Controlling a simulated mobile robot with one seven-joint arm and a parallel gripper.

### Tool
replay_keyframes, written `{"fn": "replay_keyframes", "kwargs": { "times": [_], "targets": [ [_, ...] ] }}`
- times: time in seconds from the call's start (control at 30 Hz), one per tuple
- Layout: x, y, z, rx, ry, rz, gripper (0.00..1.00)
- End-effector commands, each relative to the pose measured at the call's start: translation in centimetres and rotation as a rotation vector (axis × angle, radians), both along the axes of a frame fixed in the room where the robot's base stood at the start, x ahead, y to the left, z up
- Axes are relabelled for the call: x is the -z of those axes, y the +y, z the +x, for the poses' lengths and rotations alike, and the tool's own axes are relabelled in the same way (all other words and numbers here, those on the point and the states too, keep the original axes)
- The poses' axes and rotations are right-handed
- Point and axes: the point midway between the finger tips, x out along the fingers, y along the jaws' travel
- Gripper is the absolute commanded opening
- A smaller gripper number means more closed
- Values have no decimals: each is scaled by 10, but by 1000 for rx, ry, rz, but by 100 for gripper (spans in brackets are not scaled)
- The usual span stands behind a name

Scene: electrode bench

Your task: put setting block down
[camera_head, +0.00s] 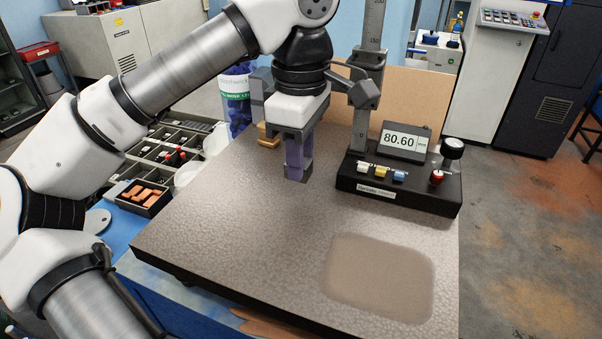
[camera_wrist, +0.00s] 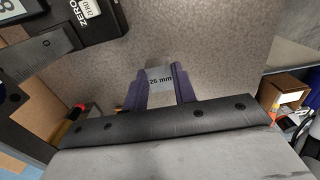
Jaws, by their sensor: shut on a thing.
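The setting block (camera_wrist: 160,79) is a small grey block marked "26 mm", held between the two purple fingers in the wrist view. My gripper (camera_wrist: 160,88) is shut on it. In the head view my gripper (camera_head: 297,165) points down over the granite plate (camera_head: 230,240), left of the height gauge. The block's grey end (camera_head: 298,175) shows there at the fingertips, close to the plate. I cannot tell whether it touches the plate.
The height gauge base (camera_head: 395,185) with a display reading 80.60 and its upright column (camera_head: 365,100) stand just right of my gripper. A paler rounded patch (camera_head: 380,278) lies on the clear front right of the plate. Trays of small parts (camera_head: 165,145) sit at left.

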Motion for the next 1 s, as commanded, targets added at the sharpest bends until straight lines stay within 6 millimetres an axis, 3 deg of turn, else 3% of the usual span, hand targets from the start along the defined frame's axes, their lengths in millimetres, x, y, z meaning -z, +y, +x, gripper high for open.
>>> {"fn": "replay_keyframes", "kwargs": {
  "times": [0.23,0.67,0.7,0.83,1.0],
  "targets": [
    [34,0,0,1,2,-1,0],
    [43,0,0,1,0,-1,0],
    [42,0,0,1,0,-1,31],
    [41,0,0,1,1,-1,48],
    [41,0,0,1,1,-1,49]
  ]
}}
